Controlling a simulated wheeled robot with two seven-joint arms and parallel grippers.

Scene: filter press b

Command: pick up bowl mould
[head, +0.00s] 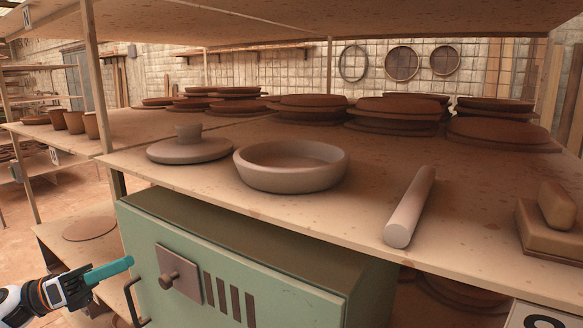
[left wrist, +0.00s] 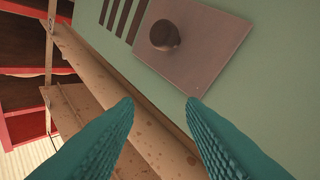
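The bowl mould appears to be the wide, shallow, grey-brown round dish (head: 291,180) in the middle of the shelf, in the head view. It stands upright with its open side up, near the shelf's front edge. It is not visible in the left wrist view. My left gripper (head: 122,266) is at the lower left, below shelf height and well apart from the dish, in front of a green cabinet (head: 235,240). In the left wrist view its two teal fingers (left wrist: 160,100) are spread with nothing between them. My right gripper is not in view.
A disc with a knob (head: 189,152) sits left of the dish. A pale roller (head: 409,208) lies to its right, and a block-handled tool (head: 550,225) farther right. Stacked brown discs (head: 395,110) stand behind. An upper shelf (head: 300,20) overhangs. The cabinet has a knob (left wrist: 165,36).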

